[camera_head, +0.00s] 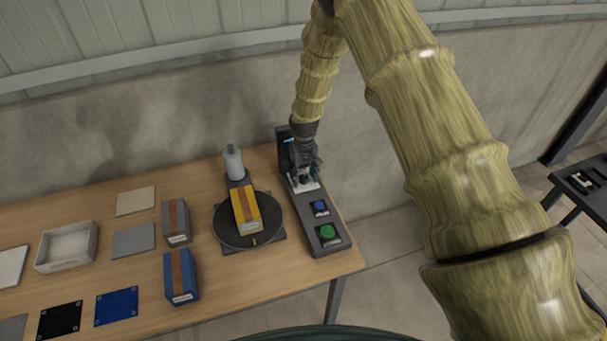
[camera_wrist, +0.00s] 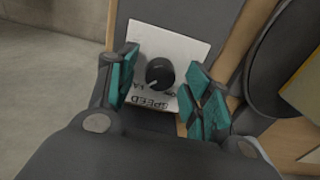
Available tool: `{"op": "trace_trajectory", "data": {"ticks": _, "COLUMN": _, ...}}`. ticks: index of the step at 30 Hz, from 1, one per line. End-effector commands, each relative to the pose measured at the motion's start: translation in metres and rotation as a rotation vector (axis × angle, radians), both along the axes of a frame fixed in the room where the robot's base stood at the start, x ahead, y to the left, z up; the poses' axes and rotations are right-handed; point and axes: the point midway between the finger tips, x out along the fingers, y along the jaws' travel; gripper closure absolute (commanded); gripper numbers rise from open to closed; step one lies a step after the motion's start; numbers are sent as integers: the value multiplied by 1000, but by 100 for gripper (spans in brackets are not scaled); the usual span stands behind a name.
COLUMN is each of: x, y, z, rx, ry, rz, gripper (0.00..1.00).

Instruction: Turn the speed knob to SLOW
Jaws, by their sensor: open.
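The speed knob (camera_wrist: 160,73) is a round black dial with a light pointer mark, on a white plate (camera_wrist: 178,45) lettered SPEED. In the wrist view the plate appears upside down, and the lettering by the knob is partly unreadable. My gripper (camera_wrist: 160,85) is open, with one teal-padded finger on each side of the knob and a visible gap to it on both sides. In the head view my gripper (camera_head: 304,176) is over the plate on the dark control panel (camera_head: 327,247) and hides most of the knob.
The panel also carries a blue button (camera_head: 320,208), a green button (camera_head: 328,232) and a small lit display (camera_head: 287,141). Left of it, a yellow box (camera_head: 246,210) lies on a dark turntable (camera_head: 226,232) beside a grey bottle (camera_head: 233,163). Blue (camera_head: 180,277) and grey (camera_head: 176,222) boxes stand further left.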

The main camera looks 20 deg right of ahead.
Motion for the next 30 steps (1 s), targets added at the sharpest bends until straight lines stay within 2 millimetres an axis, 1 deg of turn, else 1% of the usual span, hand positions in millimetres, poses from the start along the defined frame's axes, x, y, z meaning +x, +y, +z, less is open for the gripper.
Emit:
{"op": "trace_trajectory", "data": {"ticks": 6, "x": 0, "y": 0, "z": 0, "rx": 0, "ry": 0, "rz": 0, "gripper": 50}}
{"op": "trace_trajectory", "data": {"ticks": 8, "x": 0, "y": 0, "z": 0, "rx": 0, "ry": 0, "rz": 0, "gripper": 61}}
{"op": "trace_trajectory", "data": {"ticks": 12, "x": 0, "y": 0, "z": 0, "rx": 0, "ry": -1, "rz": 0, "gripper": 86}}
{"op": "trace_trajectory", "data": {"ticks": 14, "x": 0, "y": 0, "z": 0, "rx": 0, "ry": 0, "rz": 0, "gripper": 96}}
{"op": "trace_trajectory", "data": {"ticks": 23, "x": 0, "y": 0, "z": -1, "rx": 0, "ry": -1, "rz": 23, "gripper": 96}}
{"op": "trace_trajectory", "data": {"ticks": 30, "x": 1, "y": 0, "z": -1, "rx": 1, "ry": -3, "rz": 138, "gripper": 96}}
